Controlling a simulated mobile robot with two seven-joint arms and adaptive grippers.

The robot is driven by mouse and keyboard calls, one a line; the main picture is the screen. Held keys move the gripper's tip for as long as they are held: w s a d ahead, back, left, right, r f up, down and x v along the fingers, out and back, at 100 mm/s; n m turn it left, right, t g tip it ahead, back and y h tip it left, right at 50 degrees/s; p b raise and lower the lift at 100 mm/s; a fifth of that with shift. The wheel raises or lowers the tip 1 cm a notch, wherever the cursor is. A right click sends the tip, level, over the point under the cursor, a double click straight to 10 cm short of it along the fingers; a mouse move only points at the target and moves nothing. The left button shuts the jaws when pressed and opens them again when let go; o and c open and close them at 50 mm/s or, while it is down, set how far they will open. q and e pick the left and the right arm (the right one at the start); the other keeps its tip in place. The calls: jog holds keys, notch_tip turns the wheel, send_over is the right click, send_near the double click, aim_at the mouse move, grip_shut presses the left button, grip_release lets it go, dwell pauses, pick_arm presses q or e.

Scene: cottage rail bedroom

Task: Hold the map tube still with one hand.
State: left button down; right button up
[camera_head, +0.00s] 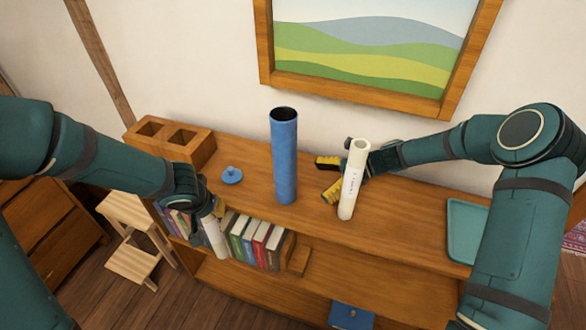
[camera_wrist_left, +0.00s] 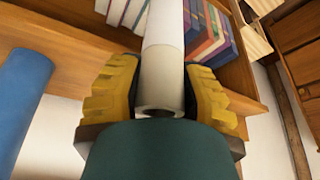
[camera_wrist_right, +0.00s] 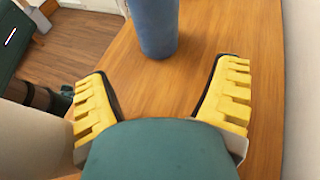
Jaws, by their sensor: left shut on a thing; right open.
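The blue map tube (camera_head: 285,160) stands upright on the shelf top, its dark open end up. Its blue knobbed cap (camera_head: 232,176) lies on the wood to its left. My left gripper (camera_head: 208,208) is shut on a white paper roll (camera_head: 216,240) in front of the shelf's left part; the left wrist view shows the roll (camera_wrist_left: 163,60) between the yellow fingers. My right gripper (camera_head: 331,178) is open and empty, to the right of the tube and apart from it. The right wrist view shows the tube's lower part (camera_wrist_right: 155,25) ahead of the open fingers.
A second white roll (camera_head: 353,180) stands upright close to my right gripper, partly in front of it. A wooden block with square holes (camera_head: 175,143) is at the back left, a teal tray (camera_head: 467,228) at the right. Books (camera_head: 255,243) fill the shelf below. A framed picture hangs behind.

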aim_at(290, 188)
jog(key=shift+s+d+r+m+y, duration=0.2)
jog(key=shift+d+r+m+y, duration=0.2)
jog(key=shift+d+y, duration=0.2)
jog(key=b+x, duration=0.3)
jog(key=x, duration=0.5)
jog(key=shift+a, duration=0.2)
pick_arm(q)
jog(key=shift+w+d+f, duration=0.1)
jog(key=shift+d+f, duration=0.2)
jog(key=shift+f, duration=0.3)
jog(key=shift+w+d+f, duration=0.1)
jog(key=shift+d+f, duration=0.15)
jog(key=shift+f, duration=0.3)
pick_arm(e)
jog(key=shift+x, duration=0.8)
jog(key=c, duration=0.8)
